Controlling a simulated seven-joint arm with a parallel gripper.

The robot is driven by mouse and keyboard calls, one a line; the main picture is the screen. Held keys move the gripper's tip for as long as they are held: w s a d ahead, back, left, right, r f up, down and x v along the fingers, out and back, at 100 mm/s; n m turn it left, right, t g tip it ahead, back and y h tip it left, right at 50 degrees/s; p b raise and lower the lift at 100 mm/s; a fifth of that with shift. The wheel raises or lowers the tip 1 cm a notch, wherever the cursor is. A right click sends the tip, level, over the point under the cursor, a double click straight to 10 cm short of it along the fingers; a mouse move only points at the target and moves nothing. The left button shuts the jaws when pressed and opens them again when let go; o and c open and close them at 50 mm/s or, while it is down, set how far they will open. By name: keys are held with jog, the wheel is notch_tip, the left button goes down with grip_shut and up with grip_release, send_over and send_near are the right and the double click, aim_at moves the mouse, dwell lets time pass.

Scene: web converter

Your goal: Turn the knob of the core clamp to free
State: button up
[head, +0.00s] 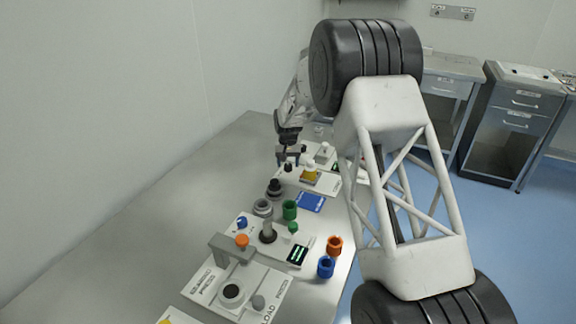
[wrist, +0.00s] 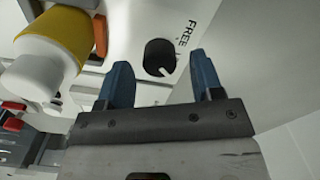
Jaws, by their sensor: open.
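The core clamp's black round knob (wrist: 160,56) is on a white panel (wrist: 135,20) in the wrist view, beside the printed word FREE. A short pale mark on the knob points to its lower right edge in that view, not straight at the word. My gripper (wrist: 161,62) is open, its two blue fingers on either side of the knob in the picture. I cannot tell whether they touch it or are still above it. In the head view my gripper (head: 289,157) is over the far panel, near a small black knob (head: 288,167).
A yellow and white cylinder (wrist: 55,50) stands close to the left finger, with an orange part (wrist: 100,35) beside it. In the head view, a blue card (head: 311,202), green cup (head: 289,210) and press station (head: 232,268) stand nearer. The table's left side (head: 165,215) is clear.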

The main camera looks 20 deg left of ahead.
jog(key=shift+f, duration=0.7)
jog(key=c, duration=0.9)
